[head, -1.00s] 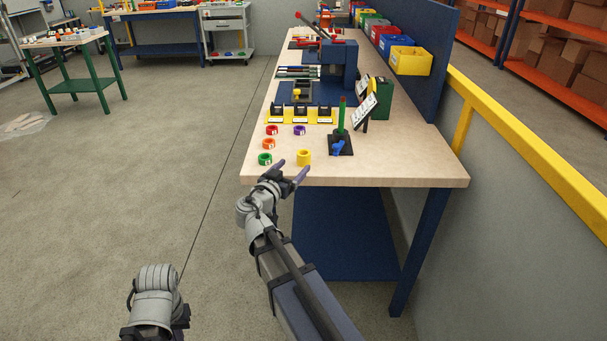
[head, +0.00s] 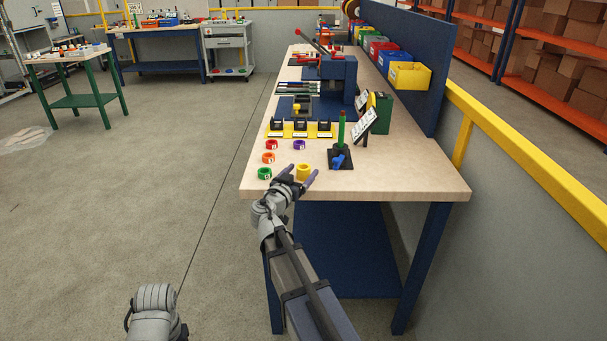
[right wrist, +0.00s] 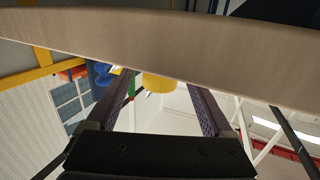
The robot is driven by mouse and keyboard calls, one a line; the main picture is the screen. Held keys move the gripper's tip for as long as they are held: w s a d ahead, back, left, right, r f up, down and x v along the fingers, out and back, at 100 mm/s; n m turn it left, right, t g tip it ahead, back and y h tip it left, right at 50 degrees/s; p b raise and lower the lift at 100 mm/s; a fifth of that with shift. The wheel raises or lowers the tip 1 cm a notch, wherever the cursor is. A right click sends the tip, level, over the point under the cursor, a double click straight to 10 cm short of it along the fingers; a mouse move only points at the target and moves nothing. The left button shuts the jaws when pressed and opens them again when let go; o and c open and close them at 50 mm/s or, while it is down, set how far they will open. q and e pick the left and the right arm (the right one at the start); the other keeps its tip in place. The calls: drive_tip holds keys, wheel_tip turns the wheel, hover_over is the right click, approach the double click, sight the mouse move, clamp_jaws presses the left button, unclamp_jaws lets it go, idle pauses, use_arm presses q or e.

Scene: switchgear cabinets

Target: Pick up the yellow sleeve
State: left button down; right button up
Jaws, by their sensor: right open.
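The yellow sleeve (head: 304,171) is a short ring standing at the near edge of the wooden workbench top. My right gripper (head: 303,170) is open at that edge, with a finger on each side of the sleeve in the head view. In the right wrist view, which looks upside down, the yellow sleeve (right wrist: 158,82) shows between the two open fingers (right wrist: 165,95), partly hidden by the bench edge. I cannot tell whether a finger touches it. Of my left arm only a grey link shows at the bottom; its gripper is not visible.
A green ring (head: 265,173), an orange ring (head: 268,157), a red ring (head: 271,144) and a purple ring (head: 299,145) stand nearby. A black stand with a green post (head: 341,130) is to the right. The workbench (head: 420,183) is bare at its near right corner.

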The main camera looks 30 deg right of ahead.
drive_tip(key=shift+x, duration=1.05)
clamp_jaws()
